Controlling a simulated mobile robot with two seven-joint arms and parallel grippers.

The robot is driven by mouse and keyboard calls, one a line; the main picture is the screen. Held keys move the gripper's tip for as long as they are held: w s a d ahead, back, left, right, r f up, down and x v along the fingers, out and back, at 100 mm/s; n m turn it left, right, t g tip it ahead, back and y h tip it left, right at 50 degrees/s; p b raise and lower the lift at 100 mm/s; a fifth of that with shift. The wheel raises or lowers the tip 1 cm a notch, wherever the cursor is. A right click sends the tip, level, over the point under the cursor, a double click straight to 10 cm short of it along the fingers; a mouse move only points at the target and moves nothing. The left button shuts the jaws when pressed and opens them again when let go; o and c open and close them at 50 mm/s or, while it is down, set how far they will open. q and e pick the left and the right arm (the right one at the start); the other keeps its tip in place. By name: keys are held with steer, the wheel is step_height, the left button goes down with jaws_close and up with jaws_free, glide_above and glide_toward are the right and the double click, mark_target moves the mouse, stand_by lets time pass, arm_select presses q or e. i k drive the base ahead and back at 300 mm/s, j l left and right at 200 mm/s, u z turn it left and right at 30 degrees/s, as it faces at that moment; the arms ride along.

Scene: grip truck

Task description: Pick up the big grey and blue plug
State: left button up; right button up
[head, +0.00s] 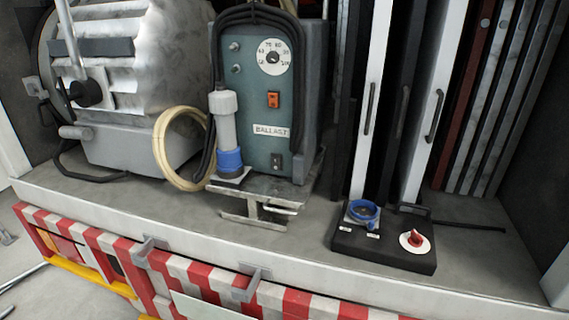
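The big grey and blue plug (227,130) stands upright in front of the left part of the ballast box (266,120). Its grey body is on top and its blue collar (229,161) is at the bottom, on a small pale plate at the foot of the box. Neither of my grippers is in view.
A big silver lamp housing (150,75) fills the left. A black box (383,243) with a blue socket (363,212) and red knob (414,238) sits right. A metal bracket (258,207) juts out below the ballast box. The front truck-bed edge is striped red and white.

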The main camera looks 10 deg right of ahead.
mark_target(222, 102)
steer(key=i+j+z, duration=0.1)
steer(key=j, duration=0.25)
steer(key=i+j+z, duration=0.1)
steer(key=i+j, duration=0.15)
steer(key=i+j+z, duration=0.1)
steer(key=j, duration=0.35)
steer(key=i+j+z, duration=0.1)
steer(key=i+j, duration=0.15)
steer(key=i+j+z, duration=0.15)
steer(key=j, duration=0.35)
steer(key=i+j+z, duration=0.1)
steer(key=j, duration=0.25)
